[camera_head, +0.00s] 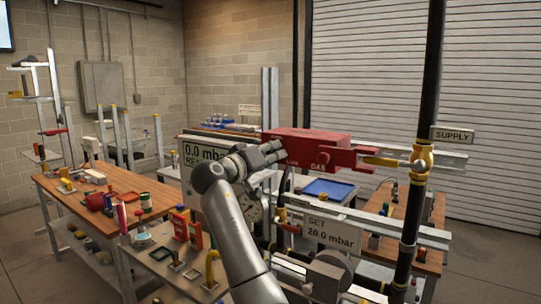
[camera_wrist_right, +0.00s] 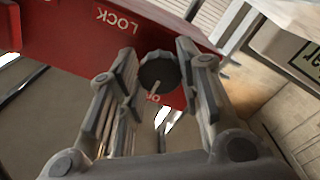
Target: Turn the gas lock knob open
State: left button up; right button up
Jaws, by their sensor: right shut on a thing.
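The red gas lock box (camera_head: 340,150) is mounted on the metal rail, with GAS lettering on its front. In the right wrist view the red panel (camera_wrist_right: 75,30) shows the word LOCK and part of another marking. The gas lock knob (camera_wrist_right: 158,70) is dark, round and ridged, with a pale pointer line on it. My right gripper (camera_head: 270,153) is at the left end of the red box and hides the knob in the head view. In the right wrist view its fingers (camera_wrist_right: 158,85) are on both sides of the knob, shut on it. My left gripper is not in view.
A black pipe with a brass valve and yellow lever (camera_head: 380,162) stands right of the box, near a SUPPLY sign (camera_head: 452,135). A SET 20.0 mbar sign (camera_head: 333,236) is below. A wooden bench (camera_head: 75,207) with tools is at left.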

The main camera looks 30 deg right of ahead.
jog(key=shift+r, duration=0.1)
jog(key=o, duration=1)
jog(key=shift+a, duration=0.1)
jog(key=v, duration=1.2)
jog(key=shift+w, duration=0.1)
